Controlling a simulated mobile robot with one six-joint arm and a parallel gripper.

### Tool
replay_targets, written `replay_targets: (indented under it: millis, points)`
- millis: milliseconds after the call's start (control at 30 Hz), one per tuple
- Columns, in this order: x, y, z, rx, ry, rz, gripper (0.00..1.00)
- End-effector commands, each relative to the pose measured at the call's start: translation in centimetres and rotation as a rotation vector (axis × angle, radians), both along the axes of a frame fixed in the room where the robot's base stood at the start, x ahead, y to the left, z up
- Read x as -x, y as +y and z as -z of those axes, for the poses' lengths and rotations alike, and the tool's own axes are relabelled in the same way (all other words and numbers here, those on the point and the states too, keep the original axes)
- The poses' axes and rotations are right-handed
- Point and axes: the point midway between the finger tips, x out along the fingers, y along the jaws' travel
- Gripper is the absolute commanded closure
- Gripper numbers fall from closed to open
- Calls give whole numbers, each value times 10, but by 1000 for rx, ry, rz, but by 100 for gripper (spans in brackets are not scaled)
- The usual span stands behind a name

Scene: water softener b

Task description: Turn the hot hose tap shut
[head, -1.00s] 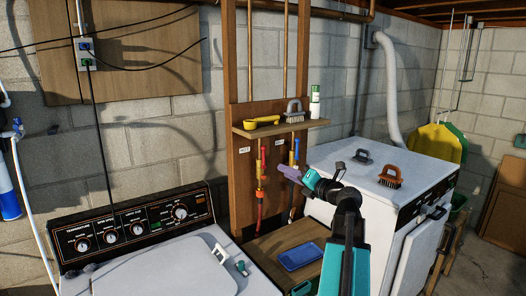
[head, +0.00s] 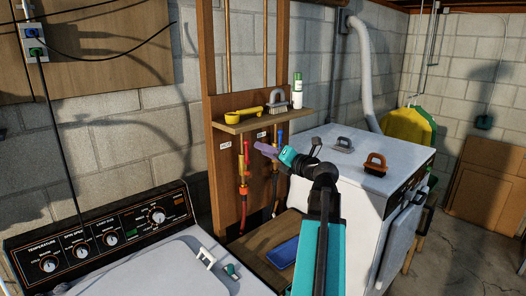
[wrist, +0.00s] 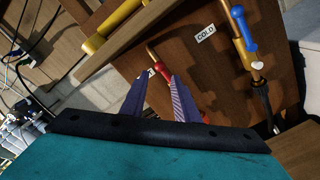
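The hot hose tap (head: 246,150) has a red handle and stands upright on the wooden panel below the shelf. In the wrist view its red handle (wrist: 163,71) shows beyond my fingertips, in the gap between them. My gripper (head: 265,148) has purple fingers and is just right of the hot tap in the head view. In the wrist view my gripper (wrist: 158,84) is open, with nothing held. The cold tap has a blue handle (wrist: 243,30) and hangs right of a COLD label. Whether a finger touches the red handle I cannot tell.
A wooden shelf (head: 236,127) above the taps holds a yellow scoop (head: 245,114), a brush (head: 276,108) and a bottle (head: 297,91). A washer (head: 110,240) stands at left, a white dryer (head: 370,173) at right. A blue tray (head: 284,252) lies below.

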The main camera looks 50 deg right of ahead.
Motion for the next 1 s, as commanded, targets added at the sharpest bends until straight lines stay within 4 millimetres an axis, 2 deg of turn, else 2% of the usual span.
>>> replay_targets:
  millis: [367, 1000]
  points:
    - [-12, -1, 0, 0, 1, -2, 72]
    - [-74, -5, 1, 0, 0, -4, 72]
